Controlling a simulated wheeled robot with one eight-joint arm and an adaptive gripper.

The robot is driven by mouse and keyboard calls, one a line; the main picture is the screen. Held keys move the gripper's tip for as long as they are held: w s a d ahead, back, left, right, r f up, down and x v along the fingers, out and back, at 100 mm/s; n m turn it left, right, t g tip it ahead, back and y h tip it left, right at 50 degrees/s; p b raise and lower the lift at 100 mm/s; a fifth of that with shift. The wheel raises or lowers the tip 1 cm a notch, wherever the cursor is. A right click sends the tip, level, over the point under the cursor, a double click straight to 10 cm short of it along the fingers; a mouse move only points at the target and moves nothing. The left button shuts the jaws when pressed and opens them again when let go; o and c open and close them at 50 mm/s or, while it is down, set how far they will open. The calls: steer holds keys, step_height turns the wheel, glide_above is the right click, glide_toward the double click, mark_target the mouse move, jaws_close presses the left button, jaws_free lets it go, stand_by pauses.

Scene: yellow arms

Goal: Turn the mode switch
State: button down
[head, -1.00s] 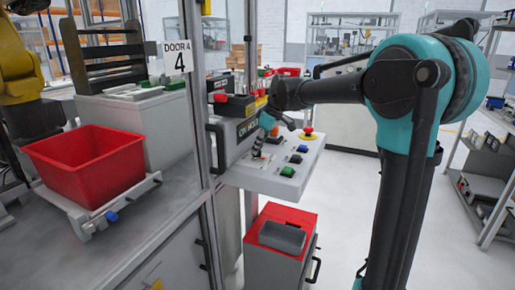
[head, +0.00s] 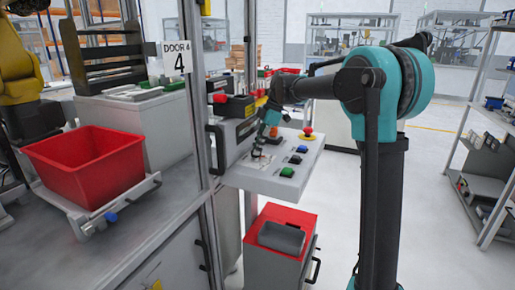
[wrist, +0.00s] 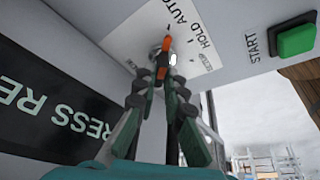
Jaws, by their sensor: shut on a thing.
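The mode switch (wrist: 166,44) has an orange handle on a pale panel in the wrist view. In the head view my gripper (head: 257,152) reaches down to the left part of the control panel (head: 262,184), and the switch is hidden there.
A green START button (wrist: 296,40) is right of the switch. The panel also carries a blue button (head: 302,149), a black button (head: 295,159) and a red mushroom button (head: 308,131). A door post (head: 197,120) stands close on the left. A red-topped cabinet (head: 290,215) stands below.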

steer(key=shift+n, duration=0.4)
steer(key=c, duration=1.6)
jaws_free()
steer(key=v, duration=1.2)
steer(key=shift+w, duration=0.1)
